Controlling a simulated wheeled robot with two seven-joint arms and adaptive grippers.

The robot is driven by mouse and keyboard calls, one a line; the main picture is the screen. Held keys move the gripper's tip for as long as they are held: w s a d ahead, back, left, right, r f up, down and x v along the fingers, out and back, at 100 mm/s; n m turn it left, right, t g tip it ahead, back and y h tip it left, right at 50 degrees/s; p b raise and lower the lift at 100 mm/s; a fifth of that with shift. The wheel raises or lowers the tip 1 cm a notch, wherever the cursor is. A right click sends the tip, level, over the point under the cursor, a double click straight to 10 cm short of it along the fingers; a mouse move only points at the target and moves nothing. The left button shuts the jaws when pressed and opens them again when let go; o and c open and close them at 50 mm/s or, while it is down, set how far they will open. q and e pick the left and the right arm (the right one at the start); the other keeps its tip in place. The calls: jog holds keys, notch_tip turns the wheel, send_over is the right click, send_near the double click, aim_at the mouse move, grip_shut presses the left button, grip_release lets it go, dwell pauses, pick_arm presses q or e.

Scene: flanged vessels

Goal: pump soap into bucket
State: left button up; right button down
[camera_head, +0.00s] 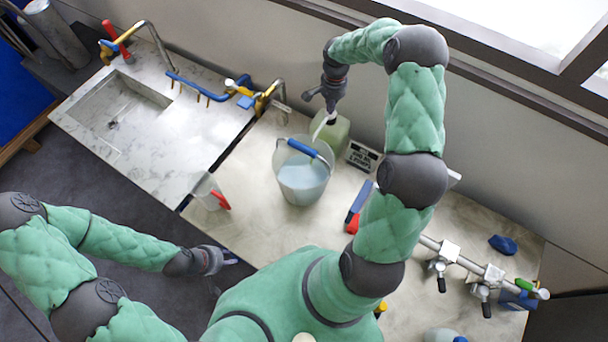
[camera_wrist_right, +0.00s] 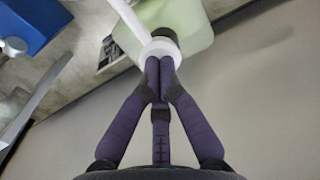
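A pale green soap bottle (camera_head: 336,130) with a white pump (camera_wrist_right: 158,50) stands at the back of the counter. Its long white spout (camera_wrist_right: 127,15) points toward the bucket (camera_head: 303,190). The bucket is whitish and translucent, with a blue handle grip (camera_head: 303,148) and pale liquid inside. It stands upright just in front of the bottle. My right gripper (camera_head: 331,105) is directly above the bottle. In the right wrist view its fingertips (camera_wrist_right: 158,75) are together at the pump head, seemingly touching it. My left gripper (camera_head: 228,261) is low, before the counter's front edge; its fingers are too small to read.
A clear jug with a red handle (camera_head: 222,200) stands left of the bucket. A small display device (camera_head: 362,156) is right of the bottle. A metal pipe with valves (camera_head: 465,262) lies at the right. A sink (camera_head: 122,104) is at the left. The wall is close behind.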

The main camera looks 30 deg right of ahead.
jog(key=shift+f, duration=0.45)
jog(key=shift+r, duration=0.15)
jog(key=shift+r+p, duration=0.6)
jog(key=shift+r, duration=1.45)
jog(key=shift+f, duration=0.15)
jog(key=shift+f+b, duration=1.75)
jog(key=shift+f, duration=0.3)
jog(key=shift+r, duration=0.1)
jog(key=shift+r+p, duration=0.95)
jog(key=shift+r, duration=1.15)
